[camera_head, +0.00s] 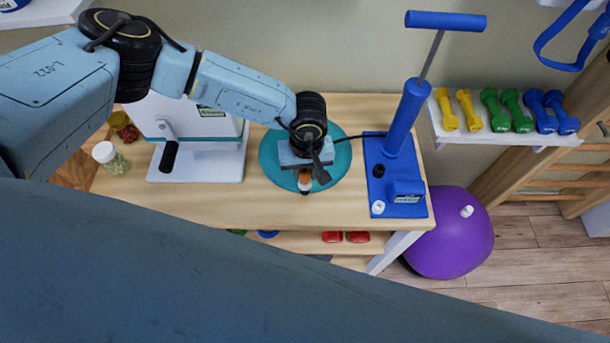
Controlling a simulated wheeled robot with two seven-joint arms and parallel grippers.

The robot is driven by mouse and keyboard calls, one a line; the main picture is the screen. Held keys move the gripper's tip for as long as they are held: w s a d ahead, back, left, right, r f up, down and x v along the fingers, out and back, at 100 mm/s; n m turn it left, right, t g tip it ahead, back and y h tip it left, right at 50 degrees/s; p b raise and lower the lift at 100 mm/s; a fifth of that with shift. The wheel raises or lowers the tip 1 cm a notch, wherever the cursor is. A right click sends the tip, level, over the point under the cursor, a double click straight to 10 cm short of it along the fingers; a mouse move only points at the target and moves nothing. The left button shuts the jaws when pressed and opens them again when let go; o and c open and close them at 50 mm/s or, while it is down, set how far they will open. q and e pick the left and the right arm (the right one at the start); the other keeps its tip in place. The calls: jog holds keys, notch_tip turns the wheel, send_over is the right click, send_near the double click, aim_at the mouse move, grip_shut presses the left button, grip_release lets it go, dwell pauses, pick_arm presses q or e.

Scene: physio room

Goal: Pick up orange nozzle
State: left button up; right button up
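The orange nozzle (305,177) shows as a small orange piece with a dark end, right at my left gripper, over the front part of a round teal mat (273,169). My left gripper (313,176) comes down over the mat from above. One dark finger shows just right of the nozzle. The gripper's body hides the nozzle's upper part, and I cannot tell whether the fingers touch it. My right gripper is not in view.
A blue pump (404,120) stands on the wooden table (220,207) right of the mat, with a small white piece (377,207) on its base. A white device (207,160) and jars (107,155) stand left. A purple ball (452,235) is beside the table.

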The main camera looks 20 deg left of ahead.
pick_arm(q)
jog(key=c, duration=0.5)
jog(key=shift+r, duration=0.1)
